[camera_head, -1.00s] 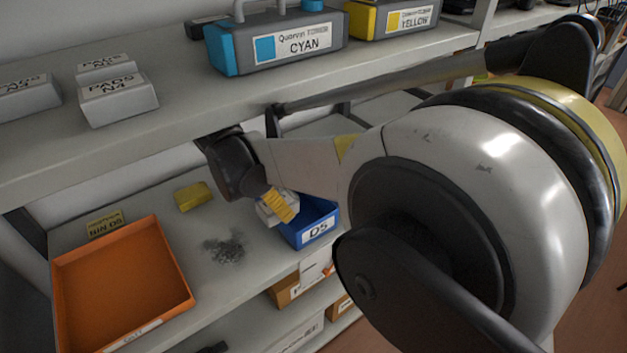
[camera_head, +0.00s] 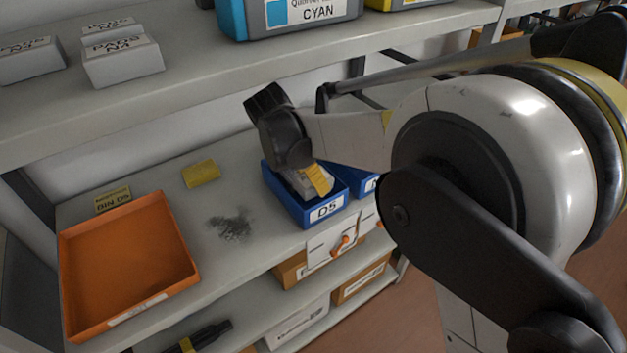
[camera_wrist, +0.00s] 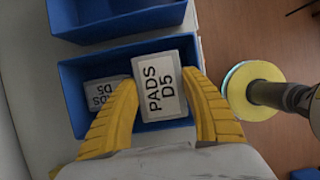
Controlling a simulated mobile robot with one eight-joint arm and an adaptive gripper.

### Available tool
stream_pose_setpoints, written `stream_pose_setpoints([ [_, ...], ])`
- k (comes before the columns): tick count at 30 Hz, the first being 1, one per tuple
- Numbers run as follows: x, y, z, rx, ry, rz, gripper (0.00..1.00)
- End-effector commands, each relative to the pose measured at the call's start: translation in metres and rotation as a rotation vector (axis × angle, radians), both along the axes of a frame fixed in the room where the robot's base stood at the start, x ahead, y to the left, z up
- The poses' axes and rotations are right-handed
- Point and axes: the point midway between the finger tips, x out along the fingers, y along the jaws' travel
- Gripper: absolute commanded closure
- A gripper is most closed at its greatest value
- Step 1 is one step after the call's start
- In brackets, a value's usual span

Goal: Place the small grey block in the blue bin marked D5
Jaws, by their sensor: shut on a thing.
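My gripper (camera_head: 310,183) has yellow fingers and is shut on a small grey block (camera_wrist: 160,88), whose white label reads "PADS D5". The block also shows in the head view (camera_head: 295,180), partly hidden by my gripper. It is over the opening of the blue bin marked D5 (camera_head: 308,214), between the two fingers. How far it is down inside the bin I cannot tell.
Another blue bin (camera_head: 352,174) stands beside it on the right. The upper shelf (camera_head: 215,80) carries toner cartridges and grey PADS blocks.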

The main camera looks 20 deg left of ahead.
Motion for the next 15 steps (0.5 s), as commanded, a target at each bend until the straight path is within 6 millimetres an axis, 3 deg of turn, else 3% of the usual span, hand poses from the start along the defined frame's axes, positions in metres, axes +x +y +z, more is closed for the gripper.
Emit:
stream_pose_setpoints([
  [14,0.000,0.000,-0.012,0.000,0.000,0.000,0.83],
  [15,0.000,0.000,-0.012,0.000,0.000,0.000,0.36],
])
